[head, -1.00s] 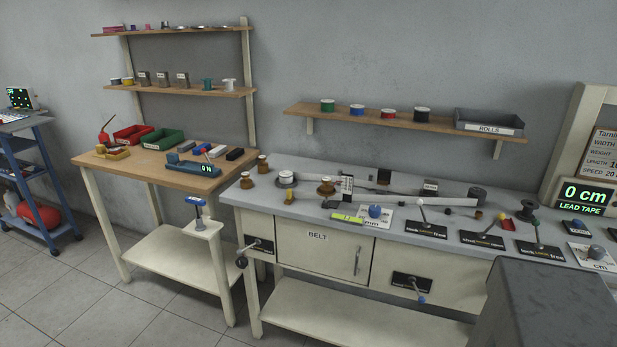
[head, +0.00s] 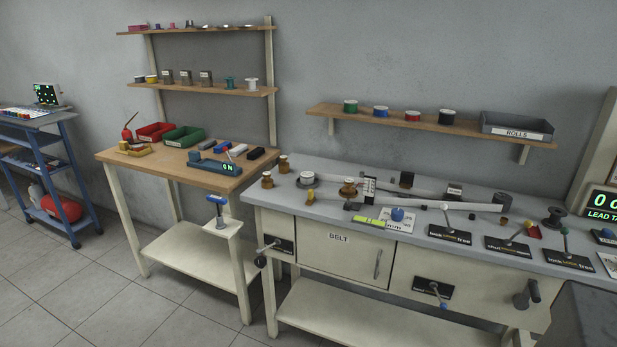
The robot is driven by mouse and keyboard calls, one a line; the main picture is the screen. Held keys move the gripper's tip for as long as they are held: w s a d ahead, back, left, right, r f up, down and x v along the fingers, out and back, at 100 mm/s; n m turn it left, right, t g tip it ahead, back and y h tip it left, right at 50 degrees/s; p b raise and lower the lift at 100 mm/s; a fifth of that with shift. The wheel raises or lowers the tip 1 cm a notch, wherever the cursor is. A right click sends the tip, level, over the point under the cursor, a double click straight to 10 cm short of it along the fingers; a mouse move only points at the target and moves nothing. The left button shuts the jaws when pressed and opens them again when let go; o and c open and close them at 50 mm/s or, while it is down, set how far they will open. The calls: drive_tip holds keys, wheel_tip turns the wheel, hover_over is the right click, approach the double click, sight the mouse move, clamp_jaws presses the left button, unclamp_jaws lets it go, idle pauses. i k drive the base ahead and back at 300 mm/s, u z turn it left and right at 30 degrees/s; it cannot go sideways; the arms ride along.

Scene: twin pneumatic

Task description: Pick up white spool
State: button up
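A white spool (head: 252,83) stands upright at the right end of the lower wooden shelf (head: 205,93) on the left rack. A teal spool (head: 230,83) stands just to its left, with a small gap between them. Nothing covers the white spool in the head view. My gripper does not show in this view.
A wooden workbench (head: 180,168) below the rack carries red and green bins and a blue device reading 0 N. A grey-topped bench (head: 330,206) with levers and spools stands to the right. A wall shelf (head: 430,123) holds coloured rolls. The tiled floor (head: 60,285) at front left is clear.

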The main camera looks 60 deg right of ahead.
sight(307, 176)
drive_tip(key=u, duration=0.05)
drive_tip(key=i, duration=1)
drive_tip(key=z, duration=0.05)
